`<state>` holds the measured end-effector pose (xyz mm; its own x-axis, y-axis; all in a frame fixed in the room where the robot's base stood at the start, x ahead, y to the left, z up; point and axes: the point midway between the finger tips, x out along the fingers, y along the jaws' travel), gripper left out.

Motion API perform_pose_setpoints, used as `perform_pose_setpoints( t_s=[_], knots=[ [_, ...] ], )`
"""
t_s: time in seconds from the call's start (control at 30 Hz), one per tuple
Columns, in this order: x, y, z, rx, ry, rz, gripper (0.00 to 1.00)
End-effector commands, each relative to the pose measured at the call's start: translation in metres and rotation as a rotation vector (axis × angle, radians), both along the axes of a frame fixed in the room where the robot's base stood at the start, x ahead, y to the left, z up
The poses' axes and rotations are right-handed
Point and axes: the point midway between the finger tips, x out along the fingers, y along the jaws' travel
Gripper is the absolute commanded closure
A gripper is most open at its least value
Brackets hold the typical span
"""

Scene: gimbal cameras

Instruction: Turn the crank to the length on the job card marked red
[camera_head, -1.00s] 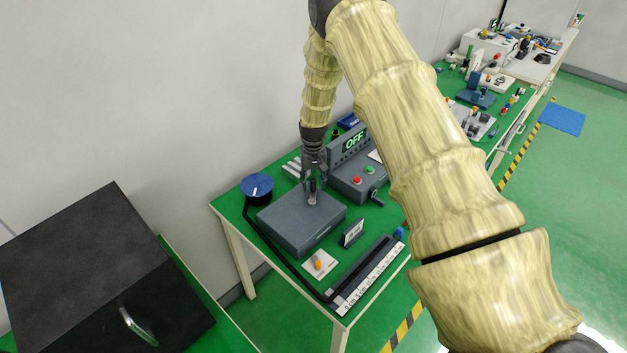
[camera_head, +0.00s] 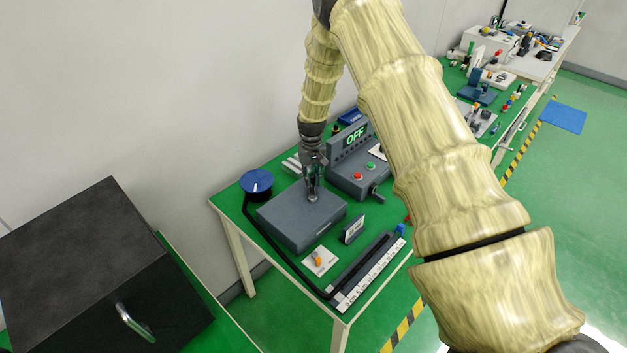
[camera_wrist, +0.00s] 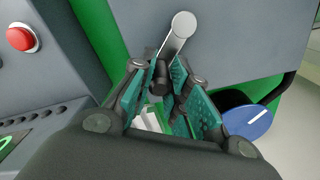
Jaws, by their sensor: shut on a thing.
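The crank is on top of a grey box (camera_head: 290,225) on the green bench. In the wrist view its pale metal arm (camera_wrist: 178,38) runs from a round hub to a dark handle (camera_wrist: 160,76). My gripper (camera_head: 312,190) is shut on that handle, with a finger on each side of it. In the head view the gripper hides most of the crank.
A blue reel (camera_head: 256,183) feeds a black cable around the box to the scale. A plate with an orange knob (camera_head: 319,261) lies in front. A control box with a green OFF display (camera_head: 356,134) stands behind. A black cabinet (camera_head: 95,270) is at left. My arm covers the bench's right.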

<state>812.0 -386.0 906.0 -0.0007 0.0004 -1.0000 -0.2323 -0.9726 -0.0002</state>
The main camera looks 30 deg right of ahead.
Motion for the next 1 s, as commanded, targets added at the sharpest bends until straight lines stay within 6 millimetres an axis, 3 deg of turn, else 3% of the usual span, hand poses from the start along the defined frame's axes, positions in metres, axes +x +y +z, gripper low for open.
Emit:
perform_pose_setpoints(
  t_s=[0.4, 0.43, 0.53, 0.57, 1.0],
  knots=[
    [0.000, 0.003, -0.001, 0.001, 0.002, 0.056, 1.00],
    [0.000, 0.003, -0.001, 0.001, 0.002, 0.056, 0.79],
    [0.001, 0.003, -0.001, 0.000, 0.001, 0.055, 0.61],
    [0.001, 0.003, -0.001, 0.000, 0.001, 0.055, 0.59],
    [0.002, 0.003, 0.009, 0.000, -0.002, 0.055, 0.59]
  ],
)
